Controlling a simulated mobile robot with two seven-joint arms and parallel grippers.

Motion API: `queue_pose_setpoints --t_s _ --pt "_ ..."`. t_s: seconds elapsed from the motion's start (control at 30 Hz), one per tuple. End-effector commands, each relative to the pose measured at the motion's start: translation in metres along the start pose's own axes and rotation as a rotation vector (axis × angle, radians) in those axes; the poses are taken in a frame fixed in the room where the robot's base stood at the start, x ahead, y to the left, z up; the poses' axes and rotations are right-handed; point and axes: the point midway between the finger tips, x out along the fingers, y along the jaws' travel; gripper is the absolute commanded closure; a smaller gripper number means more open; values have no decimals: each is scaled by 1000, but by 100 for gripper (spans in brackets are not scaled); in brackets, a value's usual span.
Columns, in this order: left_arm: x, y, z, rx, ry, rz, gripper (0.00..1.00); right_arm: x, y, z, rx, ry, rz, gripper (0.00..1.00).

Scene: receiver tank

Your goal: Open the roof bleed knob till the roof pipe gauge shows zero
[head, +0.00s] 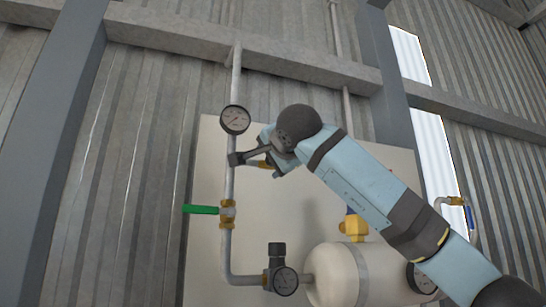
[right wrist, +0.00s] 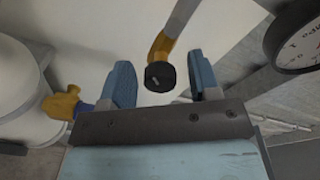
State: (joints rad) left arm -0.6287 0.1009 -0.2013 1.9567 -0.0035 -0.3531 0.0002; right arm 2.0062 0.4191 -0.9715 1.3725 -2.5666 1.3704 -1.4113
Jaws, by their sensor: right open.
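The roof pipe gauge (head: 235,120) is a round dial on the upright pipe (head: 229,185) in the head view. Its needle is too small to read surely. Part of its dial shows at the right edge of the right wrist view (right wrist: 297,43). The black bleed knob (right wrist: 160,77) sits on a bent brass stem (right wrist: 161,45). My right gripper (right wrist: 162,82) is open, with one blue finger on each side of the knob and a gap to both. In the head view my right gripper (head: 262,158) is just below the gauge and hides the knob. My left gripper is not in view.
A green lever (head: 201,209) sticks out left from the pipe below. A black regulator (head: 277,253) with a small gauge (head: 285,281) joins a cream tank (head: 335,275). A brass fitting (head: 353,228) stands above the tank. A pale board (head: 205,170) lies behind the pipe.

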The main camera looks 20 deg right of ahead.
Motion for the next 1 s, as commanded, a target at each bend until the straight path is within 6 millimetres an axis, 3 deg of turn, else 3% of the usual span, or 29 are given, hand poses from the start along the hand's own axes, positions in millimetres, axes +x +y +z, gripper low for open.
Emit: queue_pose_setpoints --t_s 0.13,0.33,0.67,1.0 --pt "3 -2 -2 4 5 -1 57 0 0 0 0 0 0 46" --pt "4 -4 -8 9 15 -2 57 0 0 0 0 0 0 92" --pt "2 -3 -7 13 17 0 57 0 1 0 32 -2 2 92" --pt "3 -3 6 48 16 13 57 0 2 1 243 -10 17 92"
